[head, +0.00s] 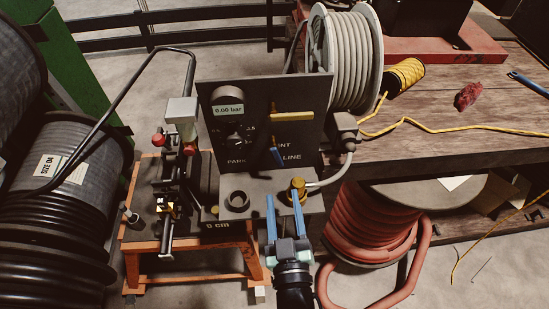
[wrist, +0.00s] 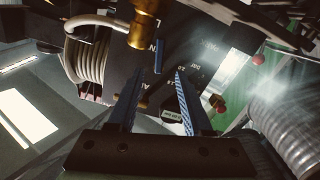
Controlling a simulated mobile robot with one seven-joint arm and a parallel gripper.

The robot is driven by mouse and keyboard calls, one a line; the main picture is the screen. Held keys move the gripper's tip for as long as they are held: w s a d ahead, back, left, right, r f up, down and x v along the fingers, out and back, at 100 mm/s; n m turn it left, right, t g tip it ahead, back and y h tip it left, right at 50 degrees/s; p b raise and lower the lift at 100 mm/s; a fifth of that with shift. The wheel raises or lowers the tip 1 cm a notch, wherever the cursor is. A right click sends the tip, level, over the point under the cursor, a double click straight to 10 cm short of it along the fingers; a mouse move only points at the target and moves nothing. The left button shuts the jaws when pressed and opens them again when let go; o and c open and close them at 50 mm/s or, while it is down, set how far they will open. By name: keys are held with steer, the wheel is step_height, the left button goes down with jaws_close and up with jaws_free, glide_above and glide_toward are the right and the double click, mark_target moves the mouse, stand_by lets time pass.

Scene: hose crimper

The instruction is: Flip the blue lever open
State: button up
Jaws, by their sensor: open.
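The wrist view shows the open fingers (wrist: 158,75) pointing toward the panel. No contact with the lever is visible.
A yellow lever (head: 292,117) sits above the blue one, and a gauge (head: 229,108) reads 0.00 bar. A brass fitting (head: 298,190) with a grey hose stands beside my right finger. The crimper (head: 170,180) is left, a hose reel (head: 350,60) behind right.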

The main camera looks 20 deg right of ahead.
mark_target(278, 160)
steer(key=p+x, duration=0.2)
steer(key=x, duration=0.9)
steer(key=shift+w+d, duration=0.1)
steer(key=shift+w, duration=0.2)
steer(key=shift+c, duration=0.2)
jaws_close()
